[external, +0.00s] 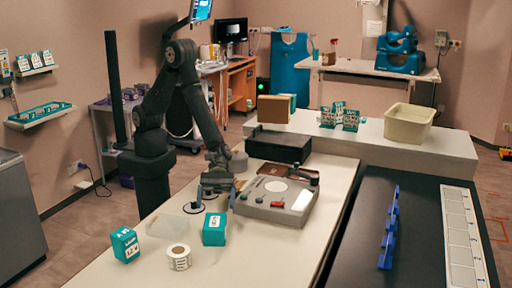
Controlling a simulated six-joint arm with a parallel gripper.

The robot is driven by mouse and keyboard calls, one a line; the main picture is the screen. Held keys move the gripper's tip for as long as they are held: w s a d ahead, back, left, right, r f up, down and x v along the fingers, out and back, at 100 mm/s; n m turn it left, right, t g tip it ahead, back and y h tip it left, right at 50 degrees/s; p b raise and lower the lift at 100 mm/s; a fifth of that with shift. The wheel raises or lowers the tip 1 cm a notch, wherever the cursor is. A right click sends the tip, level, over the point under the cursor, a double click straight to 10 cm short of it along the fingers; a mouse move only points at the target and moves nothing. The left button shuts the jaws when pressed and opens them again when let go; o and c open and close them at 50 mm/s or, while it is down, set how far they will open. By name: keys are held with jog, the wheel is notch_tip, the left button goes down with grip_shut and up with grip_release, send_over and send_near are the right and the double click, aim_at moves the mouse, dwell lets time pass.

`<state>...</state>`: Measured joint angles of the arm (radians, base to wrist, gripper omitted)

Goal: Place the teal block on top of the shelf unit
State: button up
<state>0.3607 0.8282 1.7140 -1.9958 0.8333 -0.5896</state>
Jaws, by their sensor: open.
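Two teal blocks with white labels sit on the cream table: one (213,230) just below my gripper in the picture, the other (125,245) at the table's left edge. I cannot tell which one the task means. My gripper (217,194) points down, open, with its fingers apart above the table, behind the nearer teal block. Nothing shows between the fingers. No thing is clearly the shelf unit; a low black box-like unit (279,145) stands at the table's far end, and small wall shelves (39,115) hang at the left.
A label roll (179,257) and a clear container (168,225) lie near the teal blocks. A grey device (276,201) is right of my gripper. A raised white counter behind holds a brown box (275,109) and a cream bin (409,123).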

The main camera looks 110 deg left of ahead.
aim_at(215, 221)
jog(key=x, duration=0.9)
jog(key=shift+w+r, duration=0.15)
jog(key=shift+w, duration=0.15)
jog(key=shift+c, duration=0.3)
jog(key=c, duration=1.4)
jog(key=shift+r, duration=0.7)
notch_tip(215, 221, up, 3)
jog(key=shift+f, duration=0.25)
jog(key=s+d+r, duration=0.5)
jog(key=s+r, duration=0.2)
jog(key=s, duration=0.4)
jog(key=w+a+n+t+y, duration=0.25)
jog(key=w+a, duration=0.25)
jog(key=a, duration=0.7)
jog(key=w+a+n+t+y, duration=0.1)
jog(key=w+a+n+t, duration=0.2)
jog(key=w+a, duration=0.55)
jog(key=s+a+n+y, duration=0.1)
jog(key=a, duration=0.8)
jog(key=s+a+n+t+y, duration=0.1)
jog(key=a+n+y, duration=0.1)
jog(key=a, duration=0.7)
jog(key=s+a+n+t+y, duration=0.1)
jog(key=a+y, duration=0.1)
jog(key=a, duration=0.7)
jog(key=shift+f+n+t, duration=0.25)
jog(key=shift+f+n, duration=0.1)
jog(key=shift+f, duration=0.05)
